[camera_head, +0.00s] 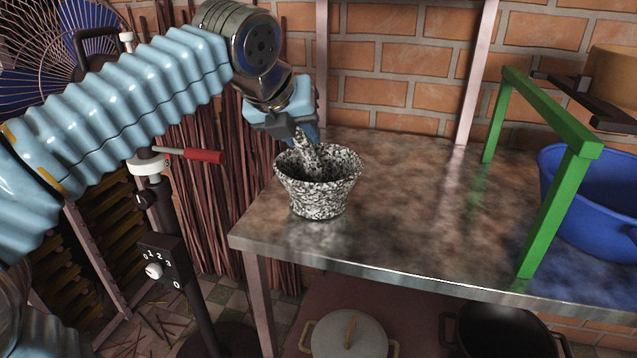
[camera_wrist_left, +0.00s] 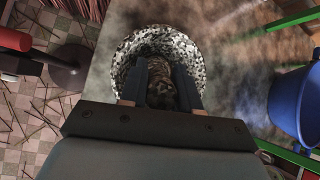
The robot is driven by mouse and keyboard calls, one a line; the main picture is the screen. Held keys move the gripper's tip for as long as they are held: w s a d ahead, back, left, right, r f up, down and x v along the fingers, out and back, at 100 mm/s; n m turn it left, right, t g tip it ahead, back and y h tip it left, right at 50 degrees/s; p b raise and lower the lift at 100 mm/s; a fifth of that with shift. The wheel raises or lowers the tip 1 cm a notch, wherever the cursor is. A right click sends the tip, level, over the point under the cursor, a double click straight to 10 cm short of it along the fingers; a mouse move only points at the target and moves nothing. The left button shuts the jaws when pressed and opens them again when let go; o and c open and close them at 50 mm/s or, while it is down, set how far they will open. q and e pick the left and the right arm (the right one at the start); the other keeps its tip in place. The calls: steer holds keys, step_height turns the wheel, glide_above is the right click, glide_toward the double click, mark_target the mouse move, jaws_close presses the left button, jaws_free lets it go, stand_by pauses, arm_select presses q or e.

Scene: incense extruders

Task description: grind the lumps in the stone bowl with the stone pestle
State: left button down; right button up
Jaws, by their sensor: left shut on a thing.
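The speckled black-and-white stone bowl (camera_head: 320,196) stands upright on the metal table, near its left end. My left gripper (camera_head: 301,128) is above the bowl's rim, shut on the stone pestle (camera_head: 305,152). The pestle tilts and its lower end is inside the bowl, hidden by the near wall. In the left wrist view the pestle (camera_wrist_left: 161,84) lies between the two fingers, with the bowl (camera_wrist_left: 128,55) around and beyond it. I cannot make out the lumps in the bowl. My right gripper is not in view.
The metal table (camera_head: 410,215) is clear right of the bowl, up to a green frame (camera_head: 548,170) and a blue tub (camera_head: 590,235). A stand with a red handle (camera_head: 203,156) and dial is left of the table. Pots sit below. A brick wall (camera_head: 400,60) is behind.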

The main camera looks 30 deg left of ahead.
arm_select(q)
steer(key=shift+s+a+f, duration=0.1)
steer(key=shift+s+a, duration=0.05)
steer(key=shift+s, duration=0.45)
steer(key=shift+s+d, duration=0.3)
steer(key=shift+d, duration=0.05)
steer(key=shift+w+d, duration=0.1)
steer(key=shift+d, duration=0.45)
step_height(320, 180, up, 4)
steer(key=p, duration=0.3)
steer(key=shift+w+a+f, duration=0.1)
steer(key=shift+f, duration=0.15)
steer(key=shift+w+a+r+p, duration=0.15)
steer(key=shift+r+p, duration=0.05)
steer(key=shift+r, duration=1.6)
steer(key=shift+w+a+r+p, duration=0.15)
steer(key=shift+r+p, duration=0.05)
steer(key=shift+r, duration=1.55)
